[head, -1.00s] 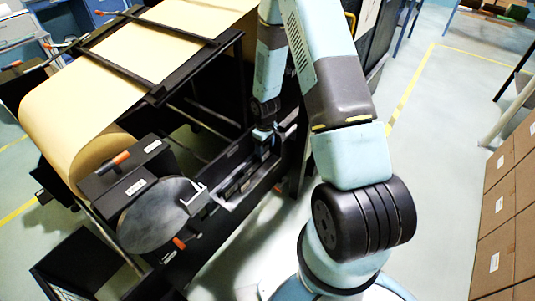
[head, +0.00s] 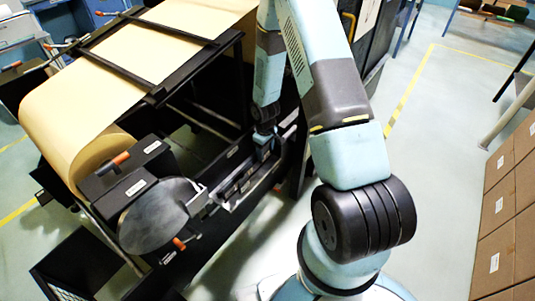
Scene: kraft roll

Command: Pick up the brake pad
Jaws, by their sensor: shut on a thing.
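My gripper (head: 264,146) is at the far end of my arm, pointing down into a long black tray (head: 228,206) on the side of the roll stand. It is small in the view and partly dark against the tray. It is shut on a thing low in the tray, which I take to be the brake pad. The pad's own shape and edges cannot be made out, as the fingers and the tray's shadow hide it. I cannot tell whether it touches the tray floor.
A large kraft paper roll (head: 62,130) lies in a black frame at the left. A grey disc (head: 155,218) and black blocks with orange handles stand near the tray's front end. Stacked cartons (head: 497,205) line the right edge. The floor between is clear.

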